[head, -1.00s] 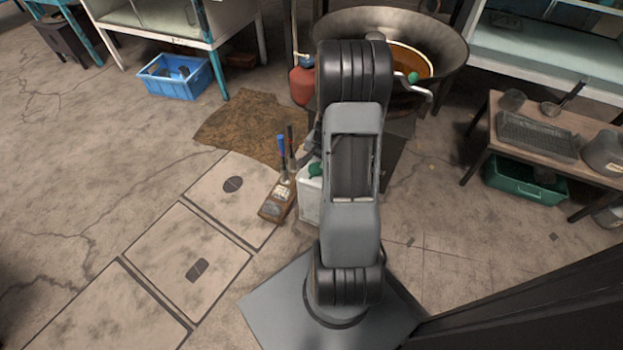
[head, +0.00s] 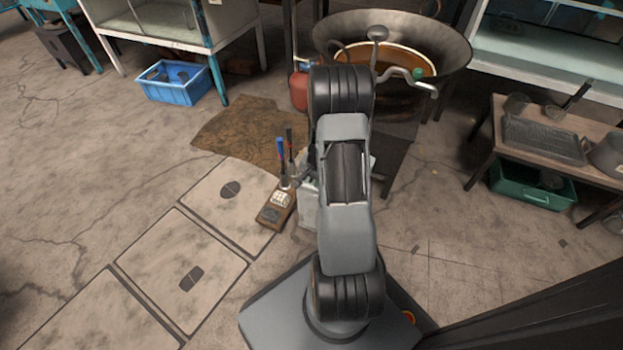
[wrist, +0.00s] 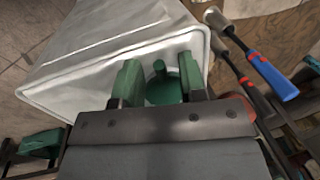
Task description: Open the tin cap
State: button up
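The white tin (wrist: 100,50) fills the upper middle of the wrist view. Its round green cap (wrist: 163,88), with a small raised knob, is set in its face near one end. My gripper (wrist: 160,72) is open. Its two green fingers stand on either side of the cap, with a gap at the left finger; I cannot tell whether the right one touches. In the head view the tin (head: 307,212) stands on the floor, mostly behind my arm. The cap and my fingers are hidden there.
A wooden tool box (head: 275,206) with upright hammers stands close left of the tin. A large wok (head: 450,50) with brown liquid is beyond my arm. A low table (head: 487,128) with trays is at right, a blue crate (head: 172,90) at upper left. The left floor is clear.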

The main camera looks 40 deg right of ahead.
grip_shut()
jog(key=shift+d, duration=0.1)
jog(key=shift+r, duration=0.1)
dwell(0.3)
